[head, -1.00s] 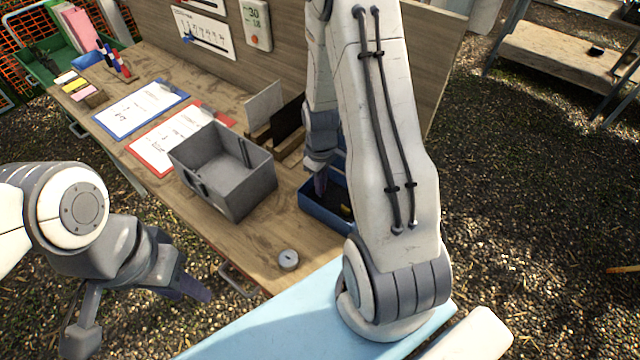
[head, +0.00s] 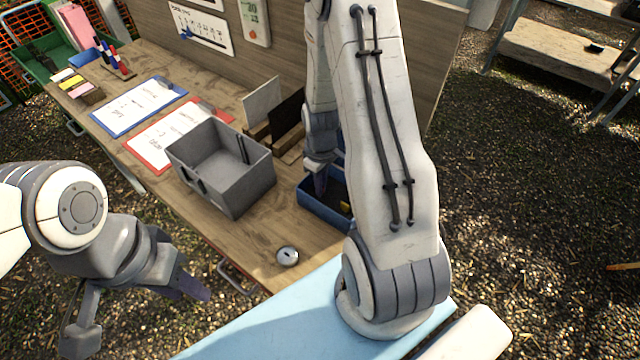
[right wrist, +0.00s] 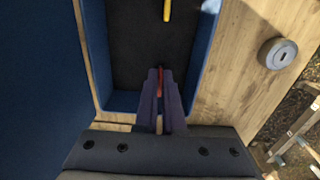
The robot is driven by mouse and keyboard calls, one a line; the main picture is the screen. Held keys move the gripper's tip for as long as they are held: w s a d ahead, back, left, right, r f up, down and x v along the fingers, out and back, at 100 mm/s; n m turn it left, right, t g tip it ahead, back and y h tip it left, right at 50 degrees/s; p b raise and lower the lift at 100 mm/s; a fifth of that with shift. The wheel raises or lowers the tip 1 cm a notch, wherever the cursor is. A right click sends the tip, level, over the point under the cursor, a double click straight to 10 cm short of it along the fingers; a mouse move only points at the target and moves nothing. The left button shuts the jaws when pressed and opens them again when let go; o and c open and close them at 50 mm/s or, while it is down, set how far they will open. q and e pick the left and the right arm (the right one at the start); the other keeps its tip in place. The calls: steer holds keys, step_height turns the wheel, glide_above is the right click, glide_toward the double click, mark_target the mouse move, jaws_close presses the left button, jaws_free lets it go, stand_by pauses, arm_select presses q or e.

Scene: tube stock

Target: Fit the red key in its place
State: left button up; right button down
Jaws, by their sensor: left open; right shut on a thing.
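The red key (right wrist: 160,84) shows as a thin red strip between the fingertips of my right gripper (right wrist: 161,76), which is shut on it. Most of the key is hidden by the fingers. This gripper (head: 320,188) is over the blue tray (head: 322,212), whose wall also shows in the right wrist view (right wrist: 124,101). A round grey lock with a dark slot (right wrist: 278,53) stands on the wooden table, apart from the gripper. It also shows in the head view (head: 287,256). My left gripper (head: 194,289) is open and empty, off the table's front edge.
A yellow piece (right wrist: 167,10) lies in the tray. A grey open box (head: 232,205) stands left of the tray, with upright panels (head: 262,103) behind it. Clipboards (head: 138,107) lie further left. The table around the lock is clear.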

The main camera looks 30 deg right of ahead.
steer(key=shift+f, duration=0.3)
steer(key=shift+f+b, duration=0.4)
steer(key=shift+b, duration=0.05)
steer(key=c, duration=0.9)
jaws_free()
steer(key=shift+c, duration=0.2)
steer(key=shift+r, duration=0.1)
step_height(320, 180, up, 10)
steer(key=shift+r+b, duration=0.2)
steer(key=shift+b, duration=0.2)
